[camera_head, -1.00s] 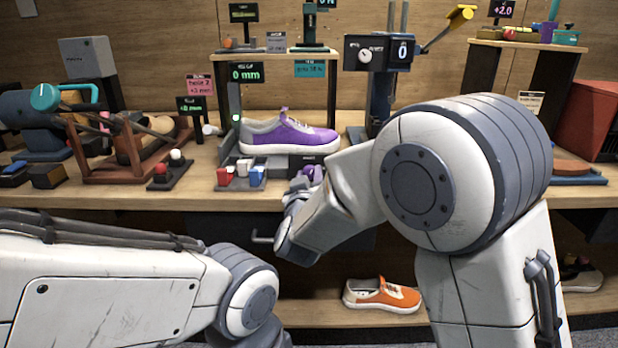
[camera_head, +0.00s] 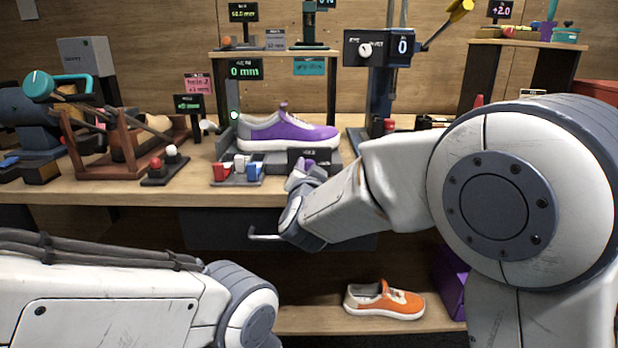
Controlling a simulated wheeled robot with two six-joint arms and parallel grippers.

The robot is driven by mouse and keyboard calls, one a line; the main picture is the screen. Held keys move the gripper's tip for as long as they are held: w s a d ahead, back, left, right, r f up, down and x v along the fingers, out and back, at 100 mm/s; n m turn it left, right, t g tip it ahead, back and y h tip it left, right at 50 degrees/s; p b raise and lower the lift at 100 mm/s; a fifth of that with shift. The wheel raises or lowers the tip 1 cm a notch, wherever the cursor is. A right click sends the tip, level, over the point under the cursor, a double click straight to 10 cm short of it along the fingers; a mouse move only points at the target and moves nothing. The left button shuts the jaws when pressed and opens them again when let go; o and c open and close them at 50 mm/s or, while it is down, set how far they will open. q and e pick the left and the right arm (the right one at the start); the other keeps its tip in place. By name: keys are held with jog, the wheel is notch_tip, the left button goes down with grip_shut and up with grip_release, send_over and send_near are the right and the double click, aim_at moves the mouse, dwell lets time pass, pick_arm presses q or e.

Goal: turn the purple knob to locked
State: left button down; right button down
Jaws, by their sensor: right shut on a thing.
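The purple knob (camera_head: 308,166) is at the front of the dark fixture (camera_head: 315,156) that bears a purple and grey sneaker (camera_head: 285,132). Only a small part of the knob shows; the rest is hidden by my right gripper. My right gripper (camera_head: 303,176) is at the knob and shut on it. I cannot read the knob's turn position or its marks. My left arm comes in at the lower left, and its gripper is out of view.
Red, white and blue blocks (camera_head: 237,169) stand just left of the knob. A stand with red and white balls (camera_head: 166,164) is farther left. A drawer handle (camera_head: 265,236) sits below the table edge. An orange sneaker (camera_head: 384,300) lies on the lower shelf.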

jog(key=shift+f+m+b, duration=0.25)
jog(key=shift+m+b, duration=0.5)
jog(key=shift+m, duration=0.35)
jog(key=c, duration=0.8)
grip_release()
jog(key=shift+o, duration=0.2)
jog(key=shift+r, duration=0.1)
jog(key=s+p, duration=0.2)
jog(key=s, duration=0.8)
jog(key=shift+s+r, duration=0.3)
jog(key=shift+r, duration=0.1)
